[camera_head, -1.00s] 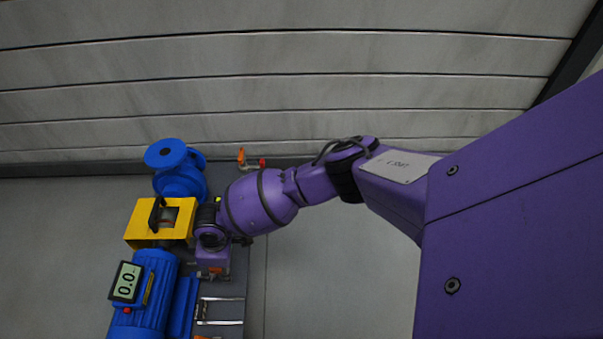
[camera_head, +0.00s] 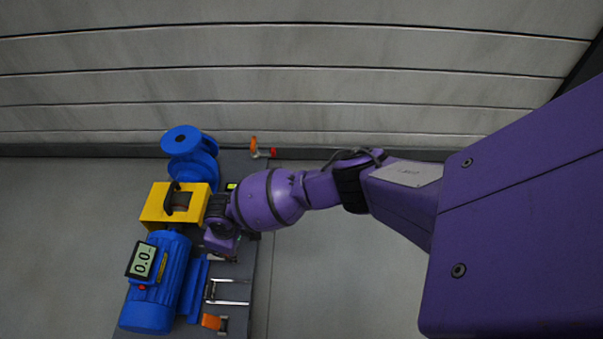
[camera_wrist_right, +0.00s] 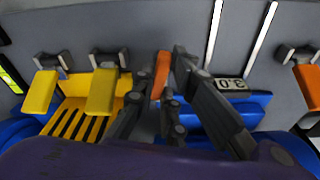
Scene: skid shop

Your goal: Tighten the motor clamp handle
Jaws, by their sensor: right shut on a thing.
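The blue motor (camera_head: 158,285) stands at the lower left of the head view, with a display reading 0.0 on top. My right gripper (camera_head: 222,242) is at the plate beside the motor, near the end by the yellow guard. In the right wrist view my right gripper (camera_wrist_right: 162,88) is shut on an orange clamp handle (camera_wrist_right: 161,70), with a finger on each side of it. A second orange clamp handle (camera_head: 212,321) lies free near the motor's far end; it also shows in the right wrist view (camera_wrist_right: 308,84). My left gripper is not in view.
The yellow guard (camera_head: 155,208) stands between the motor and the blue pump (camera_head: 190,155). Two yellow clamp handles (camera_wrist_right: 102,92) (camera_wrist_right: 41,92) are left of my fingers. An orange-handled valve (camera_head: 254,146) is behind. The floor right of the skid is clear.

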